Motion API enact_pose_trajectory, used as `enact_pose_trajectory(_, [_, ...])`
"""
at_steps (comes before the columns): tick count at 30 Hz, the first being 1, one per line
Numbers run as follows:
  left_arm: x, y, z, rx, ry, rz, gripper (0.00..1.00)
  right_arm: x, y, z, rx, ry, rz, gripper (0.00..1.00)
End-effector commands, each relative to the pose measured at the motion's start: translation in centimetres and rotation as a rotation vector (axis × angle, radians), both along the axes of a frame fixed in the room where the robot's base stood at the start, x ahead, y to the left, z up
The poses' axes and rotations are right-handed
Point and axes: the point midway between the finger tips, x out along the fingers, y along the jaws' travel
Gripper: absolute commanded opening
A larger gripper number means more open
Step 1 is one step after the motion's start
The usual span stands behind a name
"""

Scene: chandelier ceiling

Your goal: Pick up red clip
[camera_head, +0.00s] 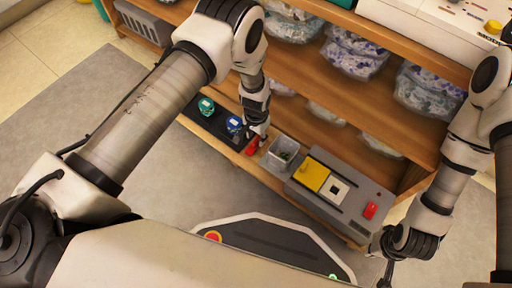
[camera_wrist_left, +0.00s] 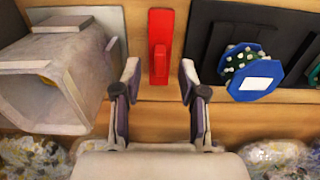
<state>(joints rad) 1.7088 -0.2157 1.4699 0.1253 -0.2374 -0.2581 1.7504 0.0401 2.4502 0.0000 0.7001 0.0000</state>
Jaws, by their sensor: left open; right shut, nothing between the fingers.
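The red clip (camera_head: 252,147) lies on the wooden shelf, between the black tray and a grey bin. In the left wrist view the red clip (camera_wrist_left: 160,45) stands lengthwise in the picture, with its near end between the fingertips. My left gripper (camera_head: 262,137) is at the clip, open, its fingers (camera_wrist_left: 160,78) on either side with a gap on each side. I cannot tell how high the fingertips are above the shelf. My right gripper (camera_head: 386,278) is shut and empty, low at the right, far from the clip.
The grey bin (camera_head: 282,150) is close beside the clip; it also shows in the left wrist view (camera_wrist_left: 35,85). On the other side, the black tray (camera_head: 213,126) holds a green piece (camera_head: 206,105) and a blue piece (camera_head: 234,124). A grey device (camera_head: 345,207) with a yellow panel and red button stands farther right.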

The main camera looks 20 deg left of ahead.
Motion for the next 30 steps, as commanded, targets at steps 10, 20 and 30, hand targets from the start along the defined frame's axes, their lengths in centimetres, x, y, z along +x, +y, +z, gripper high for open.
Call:
enact_pose_trajectory(10, [0.0, 0.0, -1.9, 0.0, 0.0, 0.002, 0.31, 0.1, 0.0, -1.2, 0.0, -0.002, -0.003, 0.0])
enact_pose_trajectory(20, [-0.1, 0.0, -1.9, 0.0, 0.0, 0.002, 0.0, 0.1, 0.0, -1.2, 0.0, -0.002, -0.003, 0.0])
enact_pose_trajectory(30, [0.0, 0.0, 2.1, 0.001, -0.001, 0.001, 0.0, 0.0, 0.0, 1.5, 0.0, 0.001, 0.0, 0.0])
